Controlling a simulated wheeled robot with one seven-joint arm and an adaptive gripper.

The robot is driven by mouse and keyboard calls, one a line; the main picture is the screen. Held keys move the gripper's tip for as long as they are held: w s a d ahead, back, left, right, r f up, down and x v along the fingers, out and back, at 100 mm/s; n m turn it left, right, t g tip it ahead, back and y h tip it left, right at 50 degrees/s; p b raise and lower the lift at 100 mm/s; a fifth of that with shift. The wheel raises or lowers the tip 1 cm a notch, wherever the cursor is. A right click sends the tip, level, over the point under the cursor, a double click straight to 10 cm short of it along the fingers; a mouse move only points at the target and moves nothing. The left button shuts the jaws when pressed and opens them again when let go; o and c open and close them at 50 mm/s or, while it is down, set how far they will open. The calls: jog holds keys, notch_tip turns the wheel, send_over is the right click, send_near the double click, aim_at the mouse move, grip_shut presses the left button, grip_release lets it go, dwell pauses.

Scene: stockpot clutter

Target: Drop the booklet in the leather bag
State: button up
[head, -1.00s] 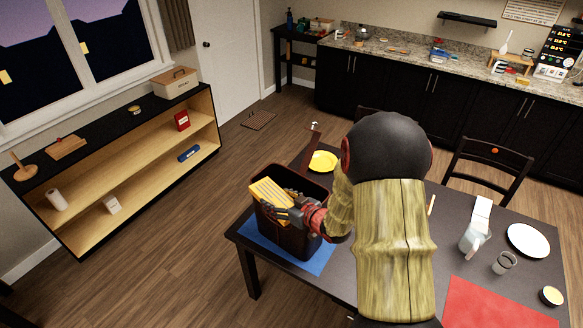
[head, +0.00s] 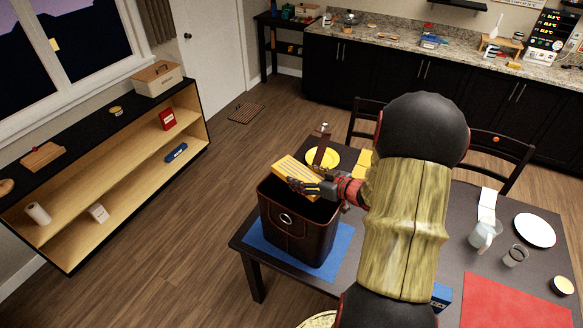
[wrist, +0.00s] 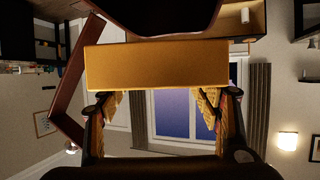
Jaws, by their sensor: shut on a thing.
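The dark brown leather bag (head: 298,236) stands upright and open on the table, with a round metal clasp on its front. My gripper (head: 304,187) is shut on the yellow booklet (head: 291,168) above the back part of the bag's opening. The booklet is tilted and looks clear of the rim. In the wrist view the booklet (wrist: 155,65) lies across the gripper's fingers (wrist: 160,112), and part of the bag's dark rim (wrist: 160,18) shows beyond it. The inside of the bag is mostly dark.
The bag stands on a blue mat (head: 344,238) at the table's left end. A brown strap-like piece (head: 322,150) rises behind it, near a yellow plate (head: 314,160). A glass pitcher (head: 482,234), a drinking glass (head: 516,254) and a white plate (head: 535,230) stand at the right.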

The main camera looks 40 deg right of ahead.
jog(key=shift+w+f, duration=0.1)
jog(key=shift+w, duration=0.25)
jog(key=shift+s+f+b, duration=0.25)
jog(key=shift+f+b, duration=0.55)
jog(key=shift+b, duration=0.2)
notch_tip(320, 180, down, 4)
jog(key=b, duration=0.4)
jog(key=shift+w, duration=0.1)
jog(key=o, duration=1.3)
jog(key=o, duration=0.4)
jog(key=shift+o, duration=0.2)
